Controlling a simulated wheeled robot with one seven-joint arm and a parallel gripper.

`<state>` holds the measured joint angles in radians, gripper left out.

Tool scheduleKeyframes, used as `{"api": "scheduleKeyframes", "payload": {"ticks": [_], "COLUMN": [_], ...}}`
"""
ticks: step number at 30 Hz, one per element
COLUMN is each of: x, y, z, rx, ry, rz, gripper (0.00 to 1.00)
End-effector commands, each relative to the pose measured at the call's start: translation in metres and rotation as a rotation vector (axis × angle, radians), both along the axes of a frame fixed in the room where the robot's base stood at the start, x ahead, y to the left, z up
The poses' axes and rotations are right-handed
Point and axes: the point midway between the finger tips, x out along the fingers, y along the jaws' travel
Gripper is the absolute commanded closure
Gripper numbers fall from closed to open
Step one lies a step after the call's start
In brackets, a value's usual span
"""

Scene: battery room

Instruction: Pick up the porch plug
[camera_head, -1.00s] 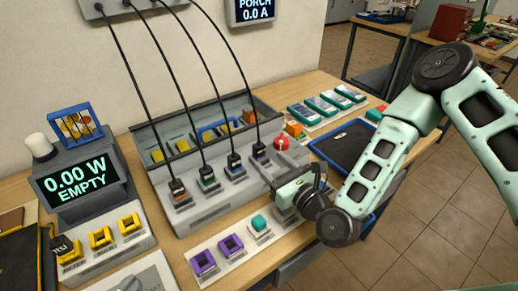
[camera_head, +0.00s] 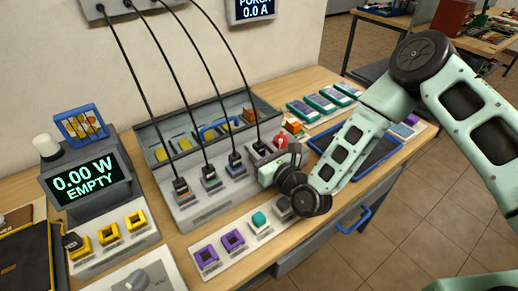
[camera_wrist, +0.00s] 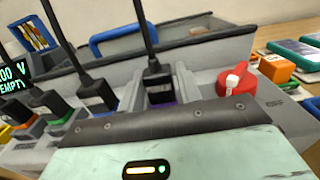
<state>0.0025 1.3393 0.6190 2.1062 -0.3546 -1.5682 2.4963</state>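Several black plugs on cords stand in the grey socket block (camera_head: 215,205). The rightmost plug (camera_head: 260,147) has purple at its base; no readable label marks it as the porch plug. My gripper (camera_head: 261,158) is at this plug. In the wrist view the same plug (camera_wrist: 158,83) stands upright between my two grey fingers (camera_wrist: 158,95), its cord rising from the top. The fingers look spread, one on each side, with a gap visible on the left. The plug's lower end is partly hidden behind my gripper body.
A red knob (camera_head: 282,141) stands close to the right of the plug; it also shows in the wrist view (camera_wrist: 237,80). A grey bin with a blue handle (camera_wrist: 122,40) lies behind. A blue-edged tray (camera_head: 378,147) is to the right. Other cords hang on the left.

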Motion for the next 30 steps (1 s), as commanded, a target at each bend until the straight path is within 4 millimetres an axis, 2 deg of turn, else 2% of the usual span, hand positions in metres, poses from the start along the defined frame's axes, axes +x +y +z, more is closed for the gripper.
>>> {"api": "scheduleKeyframes", "payload": {"ticks": [1,3,14,17,24,30], "x": [0.0,0.0,0.0,0.001,0.001,0.0], "y": [0.0,0.0,0.0,-0.001,-0.001,-0.001], "z": [0.0,0.0,0.007,0.021,0.068,0.094], "rx": [0.0,0.0,0.002,0.002,0.002,0.001], "ry": [0.0,0.0,-0.001,-0.003,-0.003,-0.002], "rz": [0.0,0.0,0.0,-0.002,-0.001,0.0], "gripper": [0.81,0.96,0.96,0.96,0.96,0.96]}}
